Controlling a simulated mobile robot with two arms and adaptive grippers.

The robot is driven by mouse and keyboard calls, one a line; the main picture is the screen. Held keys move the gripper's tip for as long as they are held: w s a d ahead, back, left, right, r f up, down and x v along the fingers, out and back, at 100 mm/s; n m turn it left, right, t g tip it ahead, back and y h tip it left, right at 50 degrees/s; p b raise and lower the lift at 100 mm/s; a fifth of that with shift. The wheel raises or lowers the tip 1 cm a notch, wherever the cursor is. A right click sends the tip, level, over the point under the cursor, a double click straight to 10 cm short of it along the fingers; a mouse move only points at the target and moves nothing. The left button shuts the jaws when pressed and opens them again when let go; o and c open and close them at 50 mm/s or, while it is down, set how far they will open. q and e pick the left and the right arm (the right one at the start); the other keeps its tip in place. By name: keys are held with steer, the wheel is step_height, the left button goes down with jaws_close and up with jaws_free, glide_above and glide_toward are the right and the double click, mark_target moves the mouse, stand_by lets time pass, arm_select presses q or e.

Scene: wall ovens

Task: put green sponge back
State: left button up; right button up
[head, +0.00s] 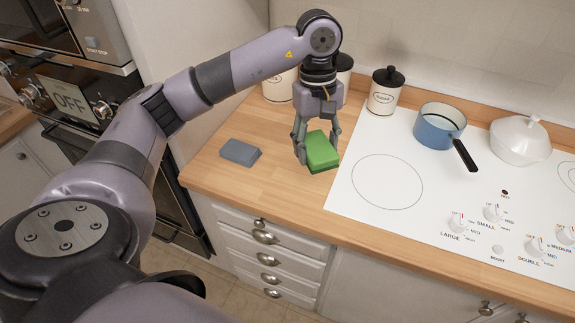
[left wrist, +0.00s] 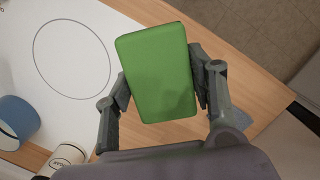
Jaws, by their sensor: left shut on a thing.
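The green sponge (head: 322,152) is a bright green block in my left gripper (head: 316,150). In the head view it is over the wooden counter, just left of the white cooktop. In the left wrist view the sponge (left wrist: 158,72) sits between the two fingers of my left gripper (left wrist: 160,90), which press on its sides. It looks raised above the counter, though the exact height is hard to tell. A blue-grey sponge-like block (head: 240,152) lies on the counter to the left of the gripper. My right gripper is not in view.
The wooden counter (head: 262,190) has free room around the blue-grey block. White canisters, one with a black lid (head: 386,92), stand at the back. A blue pot (head: 438,127) and a white lidded pot (head: 518,140) are on the cooktop (head: 430,190). Wall ovens (head: 75,100) stand at left.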

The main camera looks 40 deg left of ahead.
arm_select(q)
steer(key=w+a+r+n+t, duration=0.1)
steer(key=w+a+r+n, duration=0.25)
steer(key=a+n, duration=0.45)
steer(key=n+p, duration=0.2)
steer(key=p, duration=0.1)
glide_above(297, 177)
steer(key=f, duration=1.4)
steer(key=shift+s+a+f, duration=0.15)
steer(key=shift+a+f, duration=0.05)
steer(key=shift+f, duration=0.65)
step_height(297, 177, down, 4)
steer(key=shift+p, duration=0.4)
steer(key=shift+f, duration=0.1)
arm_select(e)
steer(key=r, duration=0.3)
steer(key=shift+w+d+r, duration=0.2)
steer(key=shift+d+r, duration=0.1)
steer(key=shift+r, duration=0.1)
